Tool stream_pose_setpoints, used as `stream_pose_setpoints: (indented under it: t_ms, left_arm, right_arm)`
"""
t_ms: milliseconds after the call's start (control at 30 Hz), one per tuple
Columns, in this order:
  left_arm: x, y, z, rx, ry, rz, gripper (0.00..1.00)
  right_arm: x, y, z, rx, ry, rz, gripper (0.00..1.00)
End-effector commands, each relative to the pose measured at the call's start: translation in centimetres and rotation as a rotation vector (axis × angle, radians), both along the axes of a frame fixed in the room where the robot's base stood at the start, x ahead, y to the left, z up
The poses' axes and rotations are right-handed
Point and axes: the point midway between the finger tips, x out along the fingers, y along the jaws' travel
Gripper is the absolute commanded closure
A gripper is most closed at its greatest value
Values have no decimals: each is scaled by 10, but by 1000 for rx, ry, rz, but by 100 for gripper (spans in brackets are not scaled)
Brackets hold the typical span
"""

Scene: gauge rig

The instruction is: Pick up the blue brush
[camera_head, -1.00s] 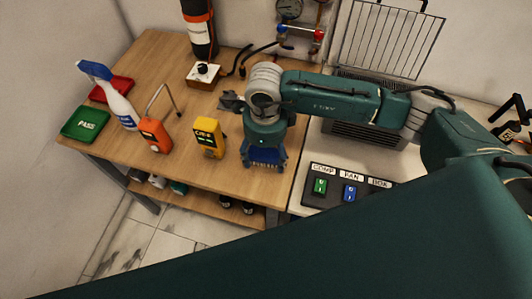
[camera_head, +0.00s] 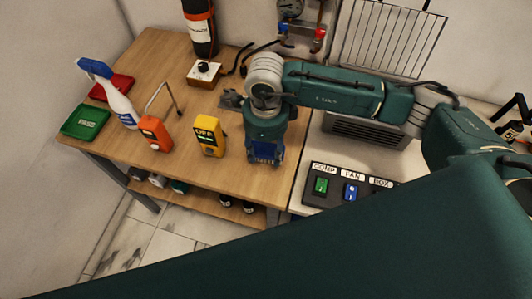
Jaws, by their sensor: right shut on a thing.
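The blue brush (camera_head: 263,151) is at the right end of the wooden table, mostly hidden by my right gripper. My right gripper (camera_head: 264,160) points down over it and is shut on it, with a finger on each side. I cannot tell whether the brush is clear of the table top. My left gripper is not in view.
A yellow meter (camera_head: 209,136) stands just left of my right gripper, and an orange device (camera_head: 155,133) farther left. A spray bottle (camera_head: 121,105), green tray (camera_head: 85,121) and red tray (camera_head: 112,88) are at the left. A switch panel (camera_head: 348,188) is right.

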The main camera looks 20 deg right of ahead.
Motion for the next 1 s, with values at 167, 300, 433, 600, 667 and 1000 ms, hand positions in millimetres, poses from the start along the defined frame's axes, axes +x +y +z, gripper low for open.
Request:
stream_pose_setpoints:
  t_ms: [167,300,433,600,667,1000]
  left_arm:
    - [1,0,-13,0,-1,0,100]
    - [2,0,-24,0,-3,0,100]
    - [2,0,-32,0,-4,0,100]
    - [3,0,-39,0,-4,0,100]
    - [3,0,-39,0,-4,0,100]
    - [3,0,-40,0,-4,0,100]
  right_arm:
    - [2,0,36,2,-10,2,81]
    - [3,0,77,1,-12,2,81]
    - [2,0,115,2,-10,1,81]
    - [1,0,153,0,-6,2,81]
    - [1,0,164,-1,-5,2,81]
    - [0,0,184,0,-1,1,81]
